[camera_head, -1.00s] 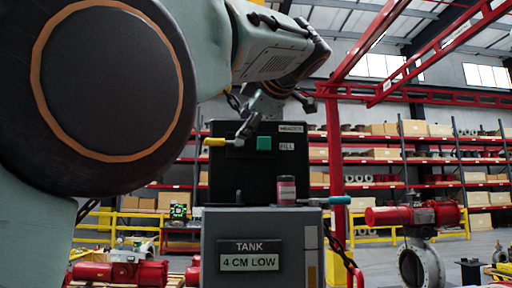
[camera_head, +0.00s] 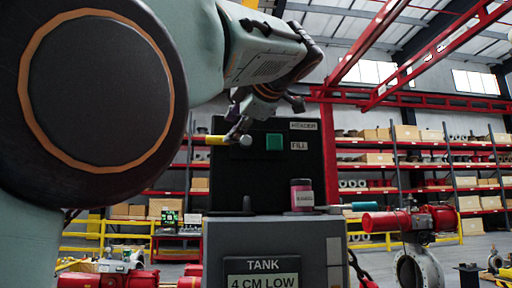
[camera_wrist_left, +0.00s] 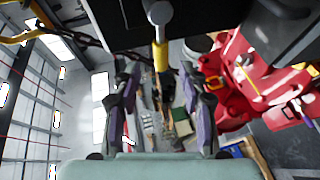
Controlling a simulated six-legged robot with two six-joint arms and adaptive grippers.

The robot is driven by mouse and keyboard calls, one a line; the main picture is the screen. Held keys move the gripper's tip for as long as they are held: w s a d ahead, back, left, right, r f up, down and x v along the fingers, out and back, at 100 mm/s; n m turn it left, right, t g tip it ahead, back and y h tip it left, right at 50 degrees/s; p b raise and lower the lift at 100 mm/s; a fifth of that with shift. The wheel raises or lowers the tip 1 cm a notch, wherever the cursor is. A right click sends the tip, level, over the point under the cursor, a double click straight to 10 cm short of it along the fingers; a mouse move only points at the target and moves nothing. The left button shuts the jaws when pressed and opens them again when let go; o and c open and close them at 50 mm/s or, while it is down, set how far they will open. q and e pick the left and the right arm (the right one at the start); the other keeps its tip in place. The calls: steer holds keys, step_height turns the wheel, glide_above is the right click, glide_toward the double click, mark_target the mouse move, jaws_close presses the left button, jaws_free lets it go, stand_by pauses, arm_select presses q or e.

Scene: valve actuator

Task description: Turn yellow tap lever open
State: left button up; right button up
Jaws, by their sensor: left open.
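The yellow tap lever (camera_head: 215,140) sticks out to the left from the front of a black panel (camera_head: 300,170) in the head view. In the left wrist view the yellow lever (camera_wrist_left: 160,54) hangs from a pale round-ended pivot and points down between my fingers. My left gripper (camera_head: 237,128) is in front of the panel beside the lever. Its two purple-grey fingers also show in the left wrist view (camera_wrist_left: 161,78), spread apart on either side of the lever's line. No contact with the lever can be made out. My right gripper is not in view.
A grey tank box (camera_head: 225,240) with a "TANK 4 CM LOW" sign stands below the panel. A red valve actuator (camera_head: 410,219) is at right. My arm covers much of the left.

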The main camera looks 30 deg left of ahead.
mark_target(216, 138)
arm_select(q)
steer(key=a, duration=0.3)
steer(key=shift+w+a+f+p, duration=0.25)
steer(key=shift+w+f+p, duration=0.05)
steer(key=shift+w+f, duration=0.05)
steer(key=w+a, duration=0.1)
steer(key=w+a+f+p, duration=0.1)
steer(key=w, duration=0.1)
steer(key=shift+a, duration=0.15)
steer(key=shift+w+f, duration=0.1)
steer(key=shift+w, duration=0.15)
steer(key=shift+s+a, duration=0.1)
steer(key=shift+a, duration=0.2)
steer(key=shift+s+a, duration=0.25)
steer(key=shift+a, duration=0.15)
steer(key=shift+w+f, duration=0.1)
steer(key=shift+w, duration=0.1)
steer(key=shift+c, duration=1.1)
steer(key=shift+w+d, duration=0.3)
steer(key=c, duration=0.3)
steer(key=shift+c, duration=0.7)
steer(key=shift+s, duration=0.1)
jaws_close()
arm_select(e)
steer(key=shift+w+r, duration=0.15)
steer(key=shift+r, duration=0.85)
arm_select(q)
steer(key=shift+a, duration=0.1)
